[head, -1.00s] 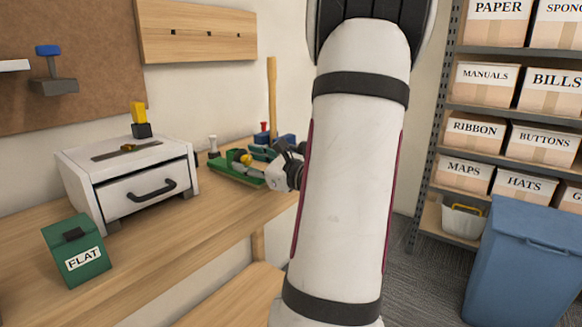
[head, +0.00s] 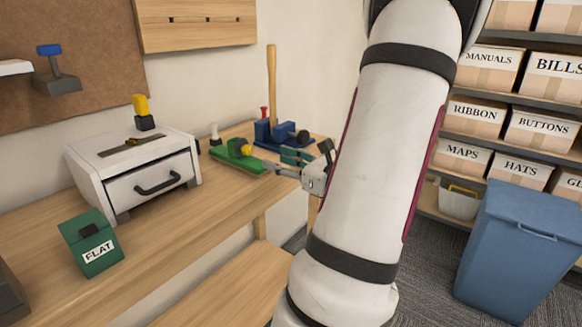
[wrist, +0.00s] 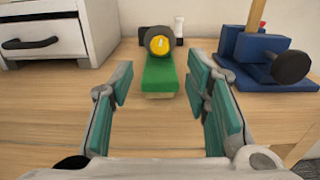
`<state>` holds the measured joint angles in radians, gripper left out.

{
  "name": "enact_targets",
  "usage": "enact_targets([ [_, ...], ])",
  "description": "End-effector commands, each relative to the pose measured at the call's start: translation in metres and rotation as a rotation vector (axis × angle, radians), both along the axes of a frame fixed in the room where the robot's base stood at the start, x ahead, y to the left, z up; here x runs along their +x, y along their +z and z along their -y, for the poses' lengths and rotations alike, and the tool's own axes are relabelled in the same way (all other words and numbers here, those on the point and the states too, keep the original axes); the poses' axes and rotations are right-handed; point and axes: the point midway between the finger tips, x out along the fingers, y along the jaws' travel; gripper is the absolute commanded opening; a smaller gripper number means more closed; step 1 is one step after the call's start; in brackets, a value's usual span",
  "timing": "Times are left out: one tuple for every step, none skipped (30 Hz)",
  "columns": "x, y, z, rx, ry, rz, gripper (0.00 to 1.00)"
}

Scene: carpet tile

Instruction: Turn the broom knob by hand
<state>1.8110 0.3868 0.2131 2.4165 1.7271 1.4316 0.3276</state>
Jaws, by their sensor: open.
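A blue fixture (head: 263,132) stands at the bench's far right end. It holds an upright wooden handle (head: 271,80) and has a black round knob (head: 302,137) on its right side. In the wrist view the blue fixture (wrist: 258,47) is at the upper right, with its black knob (wrist: 291,66) facing me. My gripper (wrist: 158,92) is open and empty, with teal finger pads spread, short of a green fixture (wrist: 160,75) with a yellow knob (wrist: 158,43). The black knob is outside the fingers, to their right. The gripper (head: 290,160) is partly hidden by my arm in the head view.
A white drawer cabinet (head: 130,165) and a green box marked FLAT (head: 92,245) stand left on the bench (head: 185,225). A blue bin (head: 520,250) and shelves are at right.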

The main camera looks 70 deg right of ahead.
Motion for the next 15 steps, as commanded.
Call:
enact_targets([
  [-0.010,0.001,-0.001,0.002,-0.004,-0.001,0.43],
  [-0.015,0.001,-0.003,0.001,-0.004,-0.001,0.43],
  [-0.023,0.001,-0.004,0.001,-0.005,-0.001,0.43],
  [-0.028,0.001,-0.006,0.001,-0.004,-0.002,0.43],
  [-0.033,0.001,-0.007,0.001,-0.004,-0.001,0.43],
  [-0.040,0.001,-0.009,0.002,-0.003,-0.001,0.43],
  [-0.038,0.002,-0.010,0.006,0.000,0.006,0.43],
  [-0.037,0.004,-0.010,0.010,-0.001,0.012,0.43],
  [-0.036,0.005,-0.010,0.011,-0.005,0.018,0.43],
  [-0.036,0.005,-0.010,0.013,-0.006,0.023,0.43],
  [-0.035,0.006,-0.010,0.014,-0.008,0.026,0.43],
  [-0.035,0.006,-0.010,0.015,-0.013,0.030,0.43],
  [-0.034,0.007,-0.009,0.019,-0.016,0.034,0.43],
  [-0.033,0.007,-0.010,0.019,-0.018,0.037,0.43],
  [-0.033,0.007,-0.010,0.021,-0.020,0.042,0.43],
])
